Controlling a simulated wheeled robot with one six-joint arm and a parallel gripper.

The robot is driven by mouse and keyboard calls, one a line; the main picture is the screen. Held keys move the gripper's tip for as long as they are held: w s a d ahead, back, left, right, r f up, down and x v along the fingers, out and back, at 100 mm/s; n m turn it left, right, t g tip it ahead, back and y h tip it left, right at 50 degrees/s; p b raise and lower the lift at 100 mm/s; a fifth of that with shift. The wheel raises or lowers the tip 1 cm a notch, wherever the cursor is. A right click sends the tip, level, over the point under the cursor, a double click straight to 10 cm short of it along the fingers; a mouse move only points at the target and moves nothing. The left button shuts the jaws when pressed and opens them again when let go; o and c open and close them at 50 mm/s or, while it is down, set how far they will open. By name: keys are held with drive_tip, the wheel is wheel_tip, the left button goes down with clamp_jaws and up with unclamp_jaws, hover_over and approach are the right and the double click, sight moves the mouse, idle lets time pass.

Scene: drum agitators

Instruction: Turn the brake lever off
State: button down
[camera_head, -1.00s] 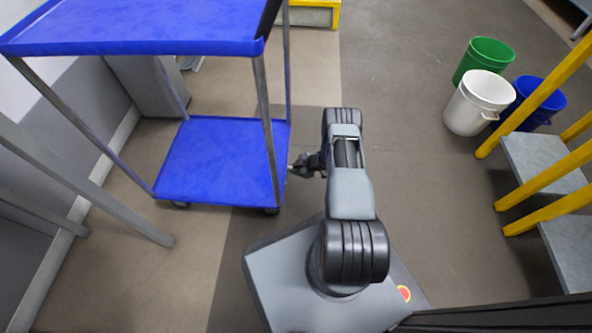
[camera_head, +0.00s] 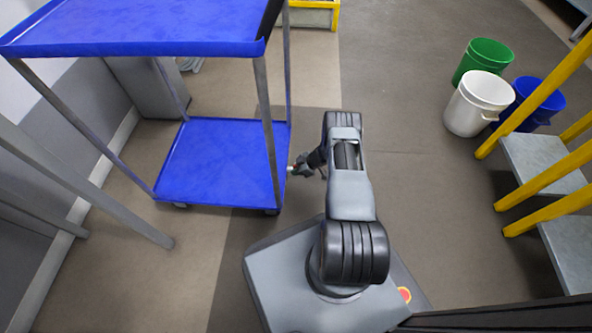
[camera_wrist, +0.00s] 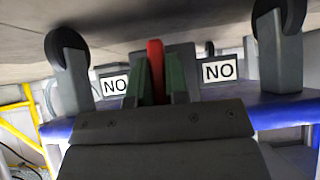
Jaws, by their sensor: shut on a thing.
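A blue two-shelf cart stands left of my arm in the head view, with its lower shelf (camera_head: 222,160) near the floor. In the wrist view a red brake lever (camera_wrist: 156,68) stands upright between the green fingers of my gripper (camera_wrist: 160,78), which is shut on it. In the head view my gripper (camera_head: 300,167) is at the right edge of the lower shelf. The lever is too small to make out there.
The cart's dark wheels (camera_wrist: 279,25) show in the wrist view. White (camera_head: 477,104), green (camera_head: 482,62) and blue (camera_head: 538,101) buckets stand at the right, beside yellow-railed steps (camera_head: 540,160). The floor between my arm and the buckets is clear.

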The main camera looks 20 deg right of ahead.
drive_tip(key=c, duration=1.1)
unclamp_jaws()
drive_tip(key=shift+p+v, duration=2.7)
drive_tip(key=shift+v, duration=4.25)
drive_tip(key=shift+f, duration=0.1)
